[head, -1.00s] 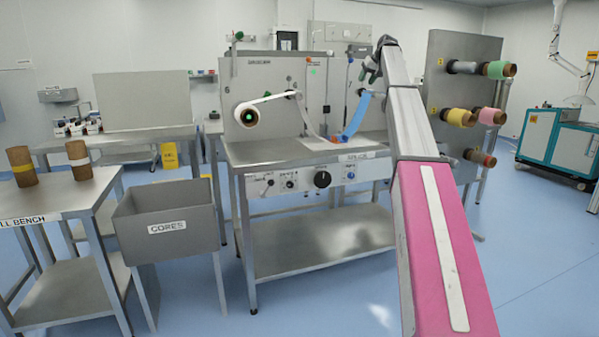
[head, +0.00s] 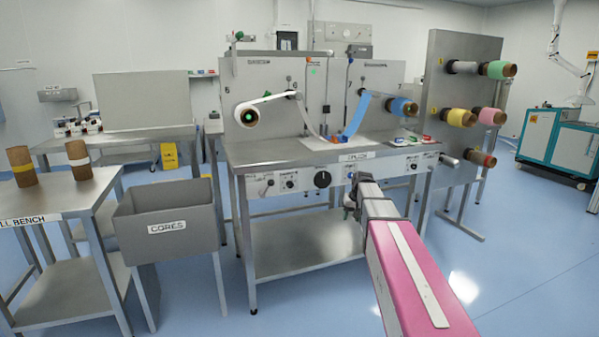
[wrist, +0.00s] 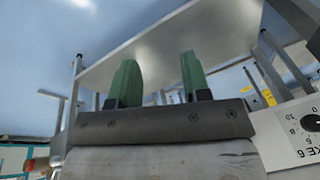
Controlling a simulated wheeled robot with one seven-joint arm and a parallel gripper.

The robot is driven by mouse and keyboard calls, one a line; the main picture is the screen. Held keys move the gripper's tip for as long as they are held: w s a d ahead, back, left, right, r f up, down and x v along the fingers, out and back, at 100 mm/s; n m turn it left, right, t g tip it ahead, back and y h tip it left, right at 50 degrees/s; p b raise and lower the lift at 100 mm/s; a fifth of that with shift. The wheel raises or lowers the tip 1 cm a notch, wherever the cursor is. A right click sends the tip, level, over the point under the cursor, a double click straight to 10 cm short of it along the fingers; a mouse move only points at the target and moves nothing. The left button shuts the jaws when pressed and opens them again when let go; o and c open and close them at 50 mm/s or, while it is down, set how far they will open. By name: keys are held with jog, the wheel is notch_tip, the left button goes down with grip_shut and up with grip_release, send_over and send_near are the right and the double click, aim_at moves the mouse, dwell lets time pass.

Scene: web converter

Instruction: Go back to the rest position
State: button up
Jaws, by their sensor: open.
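My gripper (wrist: 157,85) shows in the wrist view with its two green fingers apart and nothing between them. In the head view my gripper (head: 349,203) is mostly hidden behind my arm's end, just in front of the machine's front edge and below its control panel. The converter machine (head: 290,153) stands in the middle of the head view. A white roll (head: 248,114) sits on its left spindle and a blue roll (head: 402,107) on its right one. In the wrist view the machine's lower shelf (wrist: 170,40) fills the space beyond the fingers.
A grey CORES bin (head: 168,252) stands left of the machine, beside a bench (head: 70,192) with two brown cores. A rack (head: 455,80) of coloured rolls stands right of the machine. A blue and white cabinet (head: 565,145) is far right. The floor at right is clear.

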jog(key=s+f, duration=0.5)
jog(key=s, duration=0.4)
jog(key=s+a+f+g+h, duration=0.1)
jog(key=s+f, duration=0.4)
jog(key=s, duration=0.4)
jog(key=s+a+f+g, duration=0.1)
jog(key=s+f, duration=0.4)
jog(key=s, duration=0.5)
jog(key=shift+a+h, duration=0.25)
jog(key=shift+h, duration=0.15)
dwell(0.7)
